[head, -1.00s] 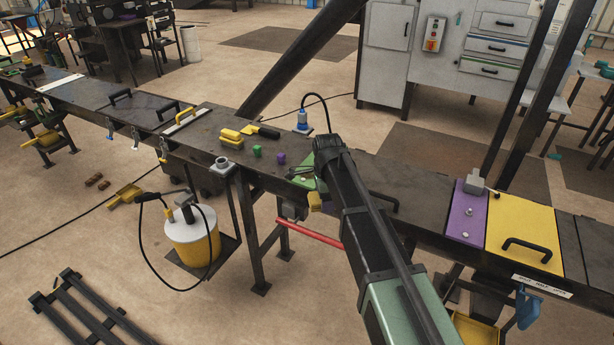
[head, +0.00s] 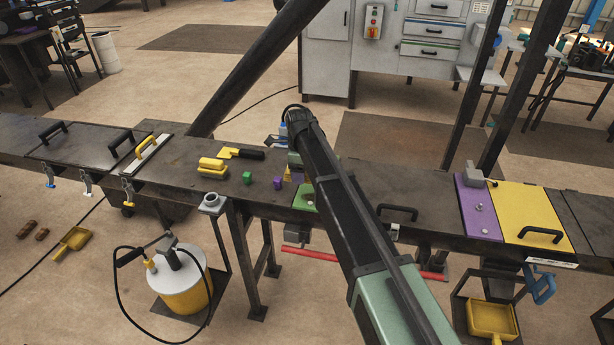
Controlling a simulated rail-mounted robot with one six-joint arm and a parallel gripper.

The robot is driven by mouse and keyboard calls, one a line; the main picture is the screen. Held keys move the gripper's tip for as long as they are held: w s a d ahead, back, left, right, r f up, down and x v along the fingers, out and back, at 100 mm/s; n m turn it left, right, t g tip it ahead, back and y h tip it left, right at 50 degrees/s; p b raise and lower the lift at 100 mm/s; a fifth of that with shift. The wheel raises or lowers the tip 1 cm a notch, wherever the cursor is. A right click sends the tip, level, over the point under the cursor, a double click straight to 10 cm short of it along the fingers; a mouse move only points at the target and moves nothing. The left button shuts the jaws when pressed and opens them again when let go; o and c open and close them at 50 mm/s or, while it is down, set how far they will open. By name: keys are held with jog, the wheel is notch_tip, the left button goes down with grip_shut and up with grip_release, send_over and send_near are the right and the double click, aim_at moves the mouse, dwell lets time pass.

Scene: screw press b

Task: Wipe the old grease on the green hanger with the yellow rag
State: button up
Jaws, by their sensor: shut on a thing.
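My gripper (head: 290,165) is partly hidden behind my arm, above the middle of the dark bench. It is shut on a small yellow thing (head: 288,175) that looks like the yellow rag. The rag hangs just above the bench's far side, left of my arm; I cannot tell if it touches anything. A green plate (head: 305,199) lies on the bench right below, partly covered by my arm. A hanging green hanger cannot be made out clearly; my arm hides part of this area. Grease cannot be made out.
Left of the gripper lie a green block (head: 247,178), a purple block (head: 278,183), a yellow brush-like block (head: 212,167) and a black-handled yellow tool (head: 241,153). A slanted dark beam (head: 262,65) rises behind. A yellow grease pump (head: 182,285) stands in front.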

aim_at(302, 195)
jog(key=shift+m, duration=0.3)
jog(key=shift+s+d+r, duration=0.1)
jog(key=shift+s+d, duration=0.1)
jog(key=shift+d, duration=0.2)
jog(key=shift+a+f, duration=0.1)
jog(key=shift+f, duration=0.1)
notch_tip(302, 195, down, 8)
jog(key=b, duration=0.8)
jog(key=shift+r, duration=0.2)
jog(key=d, duration=0.4)
jog(key=s+d+r+p, duration=0.1)
jog(key=d, duration=0.1)
jog(key=shift+d, duration=0.3)
jog(key=shift+f+b, duration=0.6)
jog(key=shift+f, duration=0.05)
jog(key=shift+r, duration=0.1)
jog(key=shift+a, duration=0.1)
